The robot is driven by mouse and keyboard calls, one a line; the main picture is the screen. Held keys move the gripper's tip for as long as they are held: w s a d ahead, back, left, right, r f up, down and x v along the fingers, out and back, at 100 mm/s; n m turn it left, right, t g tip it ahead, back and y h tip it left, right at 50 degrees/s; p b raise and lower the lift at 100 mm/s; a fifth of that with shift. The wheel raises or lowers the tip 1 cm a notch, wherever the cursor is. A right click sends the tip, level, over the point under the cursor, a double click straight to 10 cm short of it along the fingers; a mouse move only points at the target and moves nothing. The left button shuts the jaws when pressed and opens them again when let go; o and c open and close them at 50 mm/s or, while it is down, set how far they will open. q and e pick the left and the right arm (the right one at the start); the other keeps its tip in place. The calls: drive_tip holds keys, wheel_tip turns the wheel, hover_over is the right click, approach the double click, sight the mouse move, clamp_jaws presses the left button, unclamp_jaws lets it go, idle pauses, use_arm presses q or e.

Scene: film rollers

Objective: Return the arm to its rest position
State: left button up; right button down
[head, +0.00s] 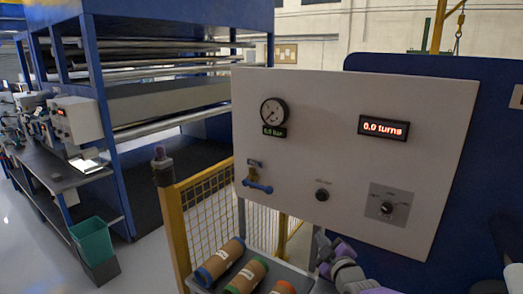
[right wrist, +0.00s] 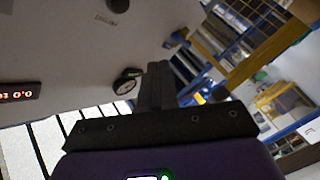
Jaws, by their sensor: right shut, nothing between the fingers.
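My right arm comes in at the bottom of the head view, and its gripper (head: 323,246) is in front of the lower edge of the pale control panel (head: 330,130). In the right wrist view the two dark fingers (right wrist: 160,82) are together with nothing between them. The panel fills the upper left of that view, apart from the fingers as far as I can tell. My left gripper is in neither view.
The panel carries a round gauge (head: 273,112), a red display (head: 383,128) reading 0.0 turns, a blue-handled valve (head: 258,187), a black button (head: 322,195) and a rotary knob (head: 386,208). Below it lie rollers (head: 220,262). A yellow mesh fence (head: 210,212) stands at left.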

drive_tip(key=s+a+f+m+g, duration=0.1)
drive_tip(key=s+f+m+g, duration=0.3)
drive_tip(key=f, duration=0.7)
drive_tip(key=s+a+f+m+g, duration=0.2)
drive_tip(key=s+f, duration=0.3)
drive_tip(key=f, duration=0.6)
drive_tip(key=s+a+f+m+g, duration=0.1)
drive_tip(key=s+f+m+g, duration=0.3)
drive_tip(key=f, duration=0.8)
drive_tip(key=s+a+f+m+g, duration=0.2)
drive_tip(key=s+f, duration=0.3)
drive_tip(key=s, duration=0.6)
drive_tip(key=s+a+f+m+g, duration=0.2)
drive_tip(key=s+f, duration=0.4)
drive_tip(key=s, duration=0.5)
drive_tip(key=shift+s+a+m+g+y+b, duration=0.2)
drive_tip(key=shift+s+m+g+y+b, duration=0.25)
drive_tip(key=shift+g, duration=0.75)
drive_tip(key=shift+w+f, duration=0.1)
